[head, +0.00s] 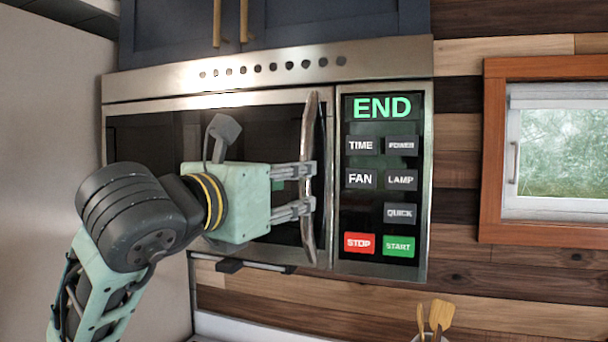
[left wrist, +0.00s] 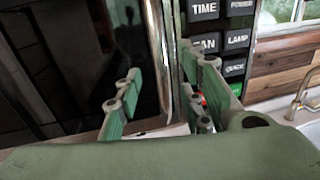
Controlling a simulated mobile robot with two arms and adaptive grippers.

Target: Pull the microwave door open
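The microwave (head: 270,80) hangs under dark blue cabinets in the head view. Its dark glass door (head: 145,140) looks shut. The upright curved metal handle (head: 311,125) is on the door's right side, beside the control panel. My left gripper (head: 311,188) reaches the handle from the left, its fingertips at the handle's middle. In the left wrist view the handle (left wrist: 155,40) runs between the two spread fingers of the left gripper (left wrist: 160,65). Gaps show beside it, so the fingers look open around it; contact cannot be told. My right gripper is not in view.
The control panel (head: 381,225) with lit END display is right of the handle. Blue cabinets (head: 330,20) are above. Wooden utensils (head: 440,315) stand below right, and a framed window (head: 495,150) is at the right. A faucet (left wrist: 302,98) shows in the wrist view.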

